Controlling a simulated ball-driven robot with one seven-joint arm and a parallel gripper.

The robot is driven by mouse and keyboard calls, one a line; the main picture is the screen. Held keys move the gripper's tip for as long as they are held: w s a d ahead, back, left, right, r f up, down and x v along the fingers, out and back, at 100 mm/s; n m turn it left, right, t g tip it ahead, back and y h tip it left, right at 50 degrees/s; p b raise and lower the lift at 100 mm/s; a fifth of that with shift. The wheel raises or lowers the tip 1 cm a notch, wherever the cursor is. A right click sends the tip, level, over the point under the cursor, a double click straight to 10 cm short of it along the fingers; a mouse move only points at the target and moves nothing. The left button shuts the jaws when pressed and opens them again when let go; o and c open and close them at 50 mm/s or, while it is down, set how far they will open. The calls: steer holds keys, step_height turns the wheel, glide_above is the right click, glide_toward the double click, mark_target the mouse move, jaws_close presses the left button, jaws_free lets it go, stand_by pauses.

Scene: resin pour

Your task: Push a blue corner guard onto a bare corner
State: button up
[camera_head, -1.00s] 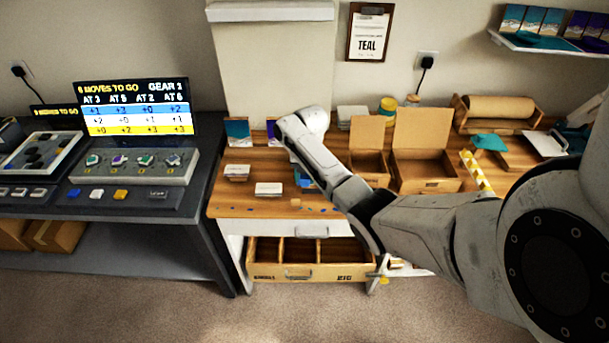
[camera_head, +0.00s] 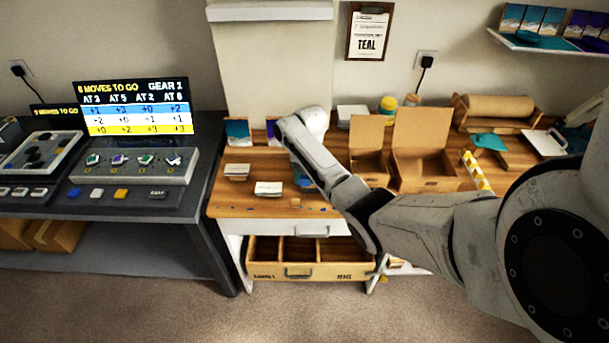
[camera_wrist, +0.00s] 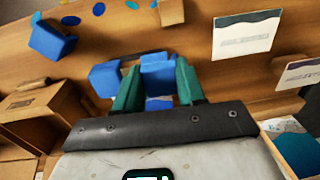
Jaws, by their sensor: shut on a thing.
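My gripper (camera_wrist: 157,84) is shut on a blue corner guard (camera_wrist: 158,70), which sits between its two green fingers in the wrist view. A second blue corner guard (camera_wrist: 105,78) lies just left of the fingers. A third one (camera_wrist: 50,40) lies farther to the upper left on the wooden bench. In the head view my arm hides the gripper, and only a small blue patch (camera_head: 303,178) shows beside it. I cannot make out a bare corner, or whether the held guard touches one.
The wooden bench (camera_head: 228,205) carries white card stacks (camera_head: 268,188) and open cardboard boxes (camera_head: 425,185). An open divided drawer (camera_head: 330,273) juts out below.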

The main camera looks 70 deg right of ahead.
steer(key=shift+a+f, duration=0.1)
steer(key=shift+f, duration=0.55)
